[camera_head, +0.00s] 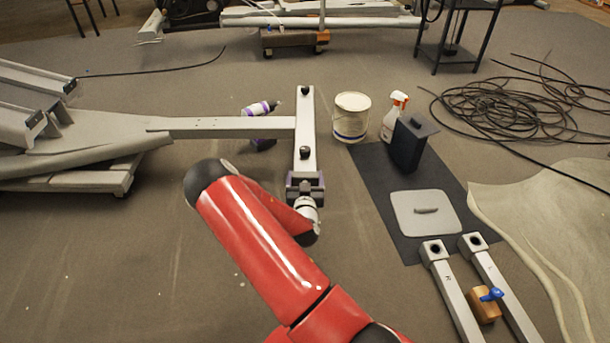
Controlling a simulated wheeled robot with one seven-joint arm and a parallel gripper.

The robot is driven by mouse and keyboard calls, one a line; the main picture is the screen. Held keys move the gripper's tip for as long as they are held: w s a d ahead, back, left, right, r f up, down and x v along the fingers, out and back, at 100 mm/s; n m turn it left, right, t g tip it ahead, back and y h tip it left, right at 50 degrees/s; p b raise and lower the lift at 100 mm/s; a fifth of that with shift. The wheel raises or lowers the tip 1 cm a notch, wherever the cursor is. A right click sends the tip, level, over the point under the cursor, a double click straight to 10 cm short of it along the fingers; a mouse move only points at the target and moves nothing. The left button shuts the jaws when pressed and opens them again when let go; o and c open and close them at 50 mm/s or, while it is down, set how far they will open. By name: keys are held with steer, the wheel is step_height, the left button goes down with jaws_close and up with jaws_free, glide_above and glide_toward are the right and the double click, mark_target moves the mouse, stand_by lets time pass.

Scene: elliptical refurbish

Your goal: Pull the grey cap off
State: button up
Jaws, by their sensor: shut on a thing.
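A grey crossbar (305,127) forms a T with the long grey beam (228,128) of the machine at the left. My gripper (305,178), dark with purple edges, is at the near end of this crossbar, at the front of my red arm. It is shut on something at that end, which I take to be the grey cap. The cap is almost wholly hidden by the jaws, and I cannot tell whether it still sits fully on the bar end.
A white bucket (351,117), a spray bottle (395,114) and a black box (409,144) stand right of the crossbar. A grey plate (427,212) lies on the dark mat (374,166). Square tubes lie at the lower right.

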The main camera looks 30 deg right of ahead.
steer(key=shift+v, duration=3)
